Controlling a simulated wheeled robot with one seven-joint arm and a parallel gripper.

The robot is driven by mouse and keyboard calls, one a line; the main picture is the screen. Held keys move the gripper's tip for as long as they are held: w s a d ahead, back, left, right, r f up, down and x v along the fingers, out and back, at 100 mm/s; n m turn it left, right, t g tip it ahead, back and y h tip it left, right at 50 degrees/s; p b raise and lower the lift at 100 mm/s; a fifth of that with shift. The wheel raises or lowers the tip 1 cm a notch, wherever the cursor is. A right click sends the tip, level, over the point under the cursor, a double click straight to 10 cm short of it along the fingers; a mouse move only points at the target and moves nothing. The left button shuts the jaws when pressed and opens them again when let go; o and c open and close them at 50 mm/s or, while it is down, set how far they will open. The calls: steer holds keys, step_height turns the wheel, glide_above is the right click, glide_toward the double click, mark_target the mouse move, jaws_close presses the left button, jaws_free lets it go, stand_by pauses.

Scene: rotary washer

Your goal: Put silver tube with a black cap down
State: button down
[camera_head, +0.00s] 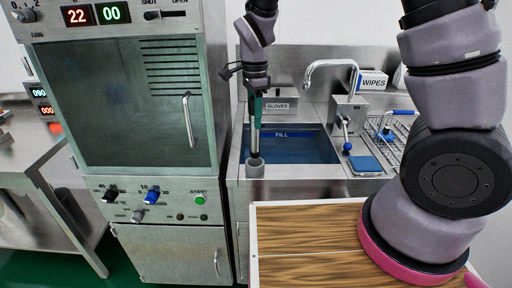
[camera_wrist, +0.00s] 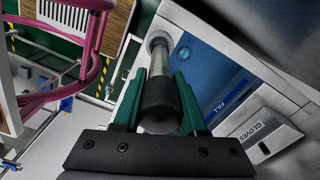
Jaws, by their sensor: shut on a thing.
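The silver tube (camera_head: 255,141) hangs upright below my gripper (camera_head: 256,100) at the front left edge of the sink. In the wrist view, the green fingers of my gripper (camera_wrist: 162,85) are closed around its black cap (camera_wrist: 160,102). The silver shaft (camera_wrist: 159,68) runs away from the fingers. Its far end meets a grey round cup (camera_head: 255,170) on the sink's front edge, which shows as a pale ring in the wrist view (camera_wrist: 158,40). I cannot tell how far the tube's end is inside the cup.
The blue sink basin (camera_head: 300,150), marked FILL, lies right of the tube. A GLOVES box (camera_head: 280,107) stands behind it. A glass-fronted cabinet (camera_head: 135,100) stands close on the left. A faucet (camera_head: 332,66) and wire rack (camera_head: 392,135) are right; a wooden tabletop (camera_head: 305,245) is in front.

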mark_target(255, 134)
steer(key=shift+f, duration=3.05)
steer(key=shift+c, duration=2.3)
jaws_free()
steer(key=shift+f, duration=0.1)
step_height(255, 134, up, 13)
steer(key=shift+d+f, duration=0.1)
steer(key=shift+f, duration=0.1)
steer(key=s+d+r+n+t+y, duration=0.3)
steer(key=d+r+n, duration=0.2)
steer(key=d+r, duration=1)
steer(key=s+d+r+n+t+h, duration=0.1)
steer(key=s+d+r+n+t, duration=0.3)
steer(key=s+d, duration=0.3)
steer(key=shift+s+d+r+n, duration=0.3)
steer(key=shift+s+r+n, duration=0.15)
steer(key=shift+s, duration=0.7)
